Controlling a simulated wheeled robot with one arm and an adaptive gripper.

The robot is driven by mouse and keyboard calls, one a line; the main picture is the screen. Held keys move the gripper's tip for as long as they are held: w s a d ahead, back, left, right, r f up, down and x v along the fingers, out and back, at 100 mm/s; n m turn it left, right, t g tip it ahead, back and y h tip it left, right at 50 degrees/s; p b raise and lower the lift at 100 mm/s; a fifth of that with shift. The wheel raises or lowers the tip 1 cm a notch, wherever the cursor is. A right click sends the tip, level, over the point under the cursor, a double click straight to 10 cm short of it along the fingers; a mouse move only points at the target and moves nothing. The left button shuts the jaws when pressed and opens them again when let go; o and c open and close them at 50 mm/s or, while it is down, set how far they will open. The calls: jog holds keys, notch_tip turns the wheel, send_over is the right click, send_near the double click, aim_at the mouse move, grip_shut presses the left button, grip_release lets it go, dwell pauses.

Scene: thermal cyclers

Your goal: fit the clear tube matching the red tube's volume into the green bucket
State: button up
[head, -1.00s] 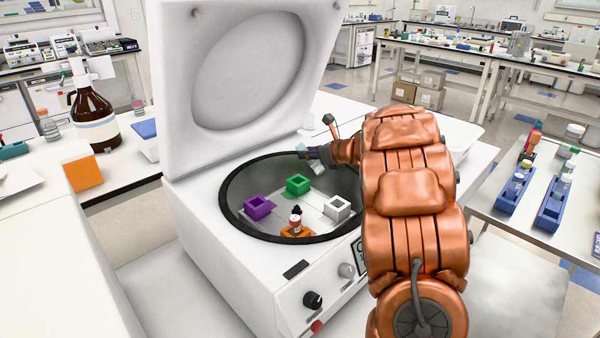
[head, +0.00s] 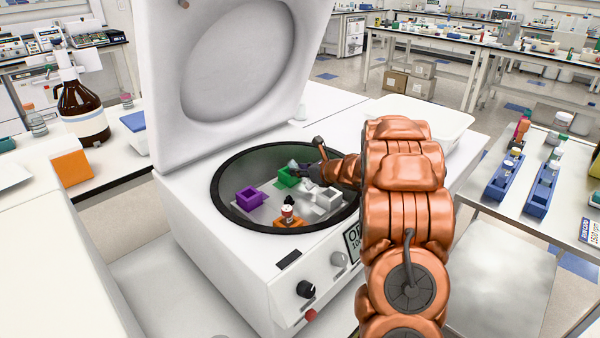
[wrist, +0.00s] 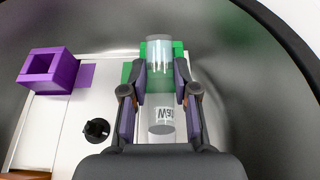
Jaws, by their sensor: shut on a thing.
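My gripper (head: 306,171) is inside the open centrifuge bowl and shut on the clear tube (wrist: 160,115). The wrist view shows the tube lengthwise between both fingers, with part of a printed label. The tube's far end overlaps the green bucket (wrist: 178,50); I cannot tell whether it is above or inside the opening. In the head view, the green bucket (head: 287,181) is just left of my fingertips, partly covered by tube and gripper. The red tube (head: 288,212), black-capped, stands upright in the orange bucket (head: 291,224) at the bowl's front.
A purple bucket (head: 247,194) sits left in the bowl; a white bucket (head: 334,203) is partly behind my arm at right. The dark bowl rim (head: 216,200) surrounds them. The raised white lid (head: 170,100) stands behind. Blue racks (head: 541,190) with tubes are on the right table.

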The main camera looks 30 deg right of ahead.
jog(key=shift+f+b, duration=0.3)
jog(key=shift+b, duration=0.05)
jog(key=o, duration=0.9)
jog(key=shift+o, duration=0.2)
jog(key=shift+r+p, duration=0.3)
jog(key=shift+p, duration=0.95)
jog(key=shift+s+d+f+b, duration=0.2)
jog(key=shift+s+b, duration=0.1)
jog(key=shift+b, duration=0.1)
jog(key=b+v, duration=0.1)
jog(key=v, duration=0.2)
jog(key=b+v, duration=0.1)
jog(key=v, duration=0.1)
jog(key=shift+s+d, duration=0.3)
jog(key=shift+s, duration=0.05)
jog(key=shift+s+d+r, duration=0.1)
jog(key=shift+s+r, duration=0.25)
jog(key=shift+s, duration=0.25)
